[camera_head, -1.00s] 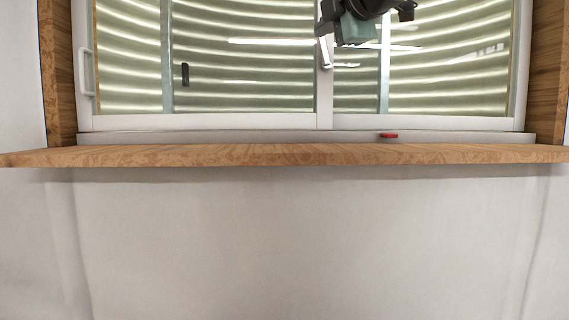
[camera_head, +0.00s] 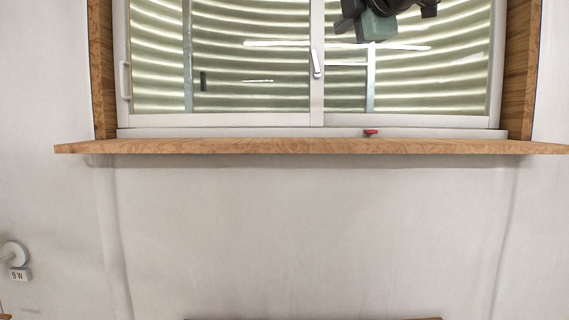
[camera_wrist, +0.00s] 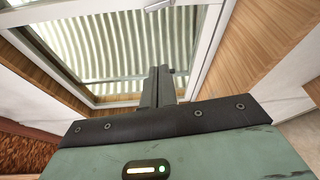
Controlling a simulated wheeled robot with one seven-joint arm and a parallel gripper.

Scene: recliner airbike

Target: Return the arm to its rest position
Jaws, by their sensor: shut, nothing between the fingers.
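My gripper (camera_head: 346,22) shows at the top of the head view, in front of the window, with part of my arm cut off by the upper edge. In the wrist view my gripper (camera_wrist: 158,84) has its dark fingers together, with nothing between them. It is raised above the wooden sill and touches nothing that I can see. The rest of my arm is out of view.
A wooden sill (camera_head: 300,146) runs below the window (camera_head: 250,60). A small red object (camera_head: 371,131) lies at the window's foot, right of centre. A round fixture (camera_head: 14,253) is on the left wall. A brown edge (camera_head: 312,319) shows at the bottom. The space before the wall looks clear.

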